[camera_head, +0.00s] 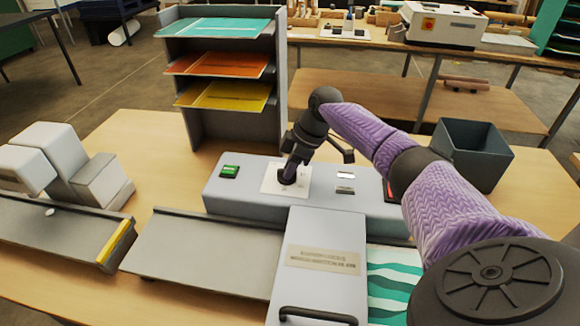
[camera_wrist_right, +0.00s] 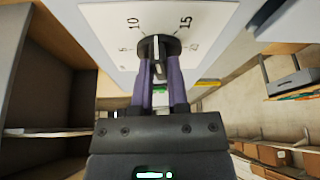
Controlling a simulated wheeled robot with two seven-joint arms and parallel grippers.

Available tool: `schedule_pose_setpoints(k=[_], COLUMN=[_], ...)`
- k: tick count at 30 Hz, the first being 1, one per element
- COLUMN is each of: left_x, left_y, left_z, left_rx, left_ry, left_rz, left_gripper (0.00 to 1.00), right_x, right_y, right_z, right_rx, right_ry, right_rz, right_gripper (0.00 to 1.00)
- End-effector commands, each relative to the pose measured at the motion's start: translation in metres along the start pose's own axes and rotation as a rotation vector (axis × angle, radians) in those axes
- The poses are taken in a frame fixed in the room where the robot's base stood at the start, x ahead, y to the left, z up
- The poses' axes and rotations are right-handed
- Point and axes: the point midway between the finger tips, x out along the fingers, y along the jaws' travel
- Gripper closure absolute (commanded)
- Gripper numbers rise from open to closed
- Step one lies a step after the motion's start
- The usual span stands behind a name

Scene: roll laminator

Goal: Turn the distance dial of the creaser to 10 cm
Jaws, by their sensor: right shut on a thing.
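The creaser (camera_head: 230,195) is a long grey-blue machine on the table. A white scale plate (camera_head: 270,183) on its top carries a dark round dial (camera_head: 287,181). In the right wrist view the dial (camera_wrist_right: 172,47) shows against the plate (camera_wrist_right: 110,22), with the numbers 5, 10, 15 and 20 around it. A pale mark on the knob points up between 10 and 15; its exact reading is unclear. My right gripper (camera_head: 290,172) is shut on the dial's knob, its purple-sided fingers (camera_wrist_right: 160,76) on either side. My left gripper is out of view.
A shelf with coloured sheets (camera_head: 222,95) stands behind. A dark bin (camera_head: 472,153) is at right, a grey-white machine (camera_head: 75,170) at left. A hinged lid with a handle (camera_head: 318,315) is in front.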

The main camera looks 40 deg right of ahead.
Motion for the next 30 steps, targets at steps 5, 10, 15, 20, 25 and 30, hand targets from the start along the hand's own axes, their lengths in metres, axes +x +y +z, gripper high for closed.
schedule_pose_setpoints(k=[5,10,15,20,25,30], left_x=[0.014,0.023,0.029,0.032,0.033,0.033], left_y=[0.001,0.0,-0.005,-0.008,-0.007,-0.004], left_z=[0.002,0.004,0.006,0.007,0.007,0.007], left_rx=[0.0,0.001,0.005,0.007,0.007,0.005], left_ry=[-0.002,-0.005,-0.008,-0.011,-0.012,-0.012], left_rz=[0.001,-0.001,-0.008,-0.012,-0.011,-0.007], left_gripper=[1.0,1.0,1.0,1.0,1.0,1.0], right_x=[0.003,0.003,0.002,0.001,0.001,0.0], right_y=[0.001,0.002,0.002,0.003,0.003,0.003], right_z=[0.0,0.0,0.0,-0.001,-0.001,-0.001], right_rx=[-0.126,-0.224,-0.292,-0.329,-0.344,-0.347], right_ry=[0.004,0.002,0.001,0.001,-0.001,-0.001], right_rz=[-0.052,-0.092,-0.119,-0.135,-0.142,-0.143], right_gripper=[1.0,1.0,1.0,1.0,1.0,1.0])
